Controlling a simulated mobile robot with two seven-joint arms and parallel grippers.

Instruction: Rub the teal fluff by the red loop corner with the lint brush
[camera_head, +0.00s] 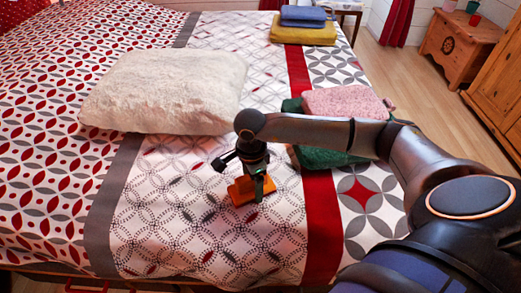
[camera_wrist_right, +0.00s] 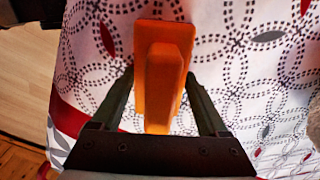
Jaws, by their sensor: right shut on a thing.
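The orange lint brush (camera_head: 241,191) is in my right gripper (camera_head: 258,186), low over the patterned bedspread in front of the white cushion (camera_head: 165,92). In the right wrist view the brush (camera_wrist_right: 158,70) lies between the two dark fingers, its raised handle toward the camera. I cannot tell whether its underside touches the cloth. The white cushion lies on the bed, pale and fluffy. I cannot make out teal fluff or a red loop on it; my gripper is apart from its near edge. My left gripper is not in view.
A pink cushion (camera_head: 345,101) lies on dark green cloth (camera_head: 325,157) behind my right forearm. Folded blue and yellow textiles (camera_head: 303,35) lie at the far end of the bed. The bedspread left of the brush is clear. A wooden chest (camera_head: 458,45) stands on the floor at right.

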